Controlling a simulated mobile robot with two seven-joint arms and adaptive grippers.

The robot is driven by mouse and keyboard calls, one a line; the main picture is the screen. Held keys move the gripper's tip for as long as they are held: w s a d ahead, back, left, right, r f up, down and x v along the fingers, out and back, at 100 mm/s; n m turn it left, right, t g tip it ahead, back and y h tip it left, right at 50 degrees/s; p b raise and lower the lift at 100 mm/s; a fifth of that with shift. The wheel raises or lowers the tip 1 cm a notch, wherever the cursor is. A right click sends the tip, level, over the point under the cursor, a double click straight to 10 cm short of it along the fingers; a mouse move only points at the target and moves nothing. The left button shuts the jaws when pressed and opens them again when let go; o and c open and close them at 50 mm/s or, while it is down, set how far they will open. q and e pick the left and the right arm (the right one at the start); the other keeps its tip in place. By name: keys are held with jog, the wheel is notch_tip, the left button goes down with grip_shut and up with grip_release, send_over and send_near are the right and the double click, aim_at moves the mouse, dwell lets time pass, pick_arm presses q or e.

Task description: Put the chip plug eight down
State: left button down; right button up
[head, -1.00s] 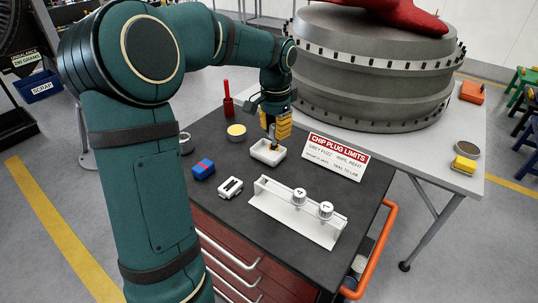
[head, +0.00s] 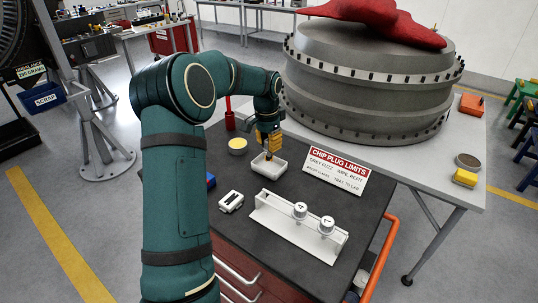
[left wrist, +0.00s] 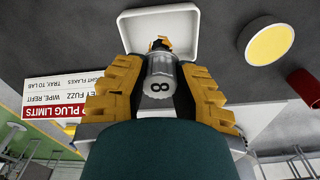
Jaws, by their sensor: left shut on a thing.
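My left gripper (head: 269,147) has its yellow fingers shut on the chip plug eight (left wrist: 160,86), a metal cylinder marked 8, with the number showing in the left wrist view. The fingers point down at the small white tray (head: 280,172). The tray also shows in the left wrist view (left wrist: 126,32), with the plug's orange-and-dark tip against its inside. I cannot tell whether the tip touches the tray floor. My right gripper is out of view.
A white rack (head: 290,238) holds plugs marked 4 (head: 300,211) and 1 (head: 326,225). The chip plug limits sign (head: 336,169) stands right of the tray. A yellow-topped round tin (head: 237,145), a red item (head: 229,120) and a small white block (head: 231,202) are nearby.

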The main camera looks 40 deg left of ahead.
aim_at(269, 158)
pick_arm(q)
jog(key=shift+f, duration=2)
jog(key=shift+f, duration=0.15)
jog(key=c, duration=0.9)
grip_release()
jog(key=shift+o, duration=0.2)
jog(key=r, duration=1.2)
jog(key=shift+s+r+p, duration=0.15)
jog(key=shift+s+p, duration=0.25)
